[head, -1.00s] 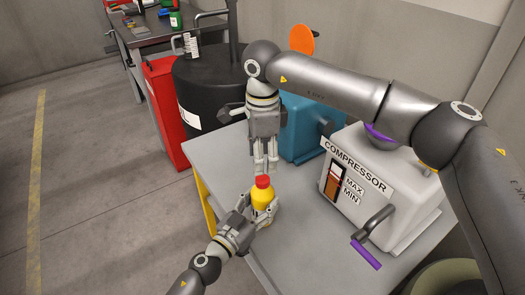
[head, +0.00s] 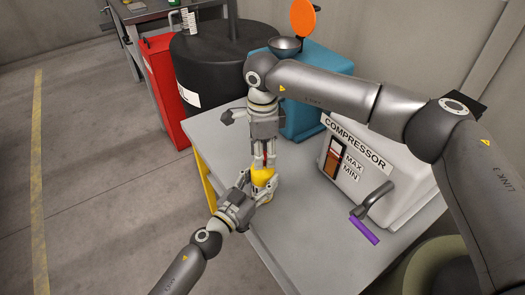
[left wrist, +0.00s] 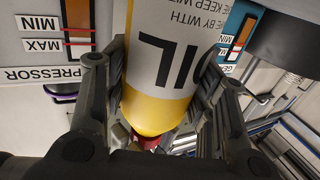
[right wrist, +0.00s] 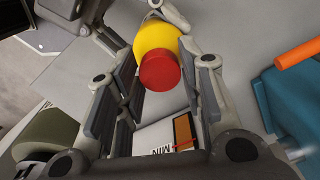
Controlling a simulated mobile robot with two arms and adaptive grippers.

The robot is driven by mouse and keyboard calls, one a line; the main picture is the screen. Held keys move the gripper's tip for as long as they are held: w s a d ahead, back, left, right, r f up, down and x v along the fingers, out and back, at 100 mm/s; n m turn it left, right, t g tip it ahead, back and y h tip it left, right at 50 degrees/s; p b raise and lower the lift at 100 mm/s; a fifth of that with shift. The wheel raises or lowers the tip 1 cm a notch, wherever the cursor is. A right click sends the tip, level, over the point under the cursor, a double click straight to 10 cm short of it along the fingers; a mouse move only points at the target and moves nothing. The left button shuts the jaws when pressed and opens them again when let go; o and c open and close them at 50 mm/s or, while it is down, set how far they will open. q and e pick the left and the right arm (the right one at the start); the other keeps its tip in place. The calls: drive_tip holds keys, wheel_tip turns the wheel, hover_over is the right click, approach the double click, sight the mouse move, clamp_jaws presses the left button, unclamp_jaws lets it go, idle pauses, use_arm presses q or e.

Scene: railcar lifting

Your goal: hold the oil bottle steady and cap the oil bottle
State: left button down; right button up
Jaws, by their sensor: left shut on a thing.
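The yellow oil bottle (head: 262,178) stands upright at the table's near left edge. My left gripper (head: 258,192) is shut on its body; in the left wrist view the bottle's label (left wrist: 165,50) shows upside down between the fingers. A red cap (right wrist: 160,70) sits on the bottle's yellow top in the right wrist view. My right gripper (head: 265,158) points down from above, its fingers open on both sides of the cap, with gaps visible in the right wrist view. Whether the cap is threaded tight I cannot tell.
The white compressor (head: 365,175) with a purple-handled crank (head: 364,230) stands right of the bottle on the grey table (head: 215,135). A teal machine (head: 320,100), a black drum (head: 215,65) and a red cabinet (head: 163,95) stand behind. Bare tabletop lies between bottle and compressor.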

clamp_jaws()
drive_tip(key=m, duration=0.5)
drive_tip(key=shift+m, duration=0.3)
drive_tip(key=m, duration=0.6)
drive_tip(key=o, duration=0.5)
unclamp_jaws()
drive_tip(key=shift+o, duration=0.2)
wheel_tip(320, 180, up, 12)
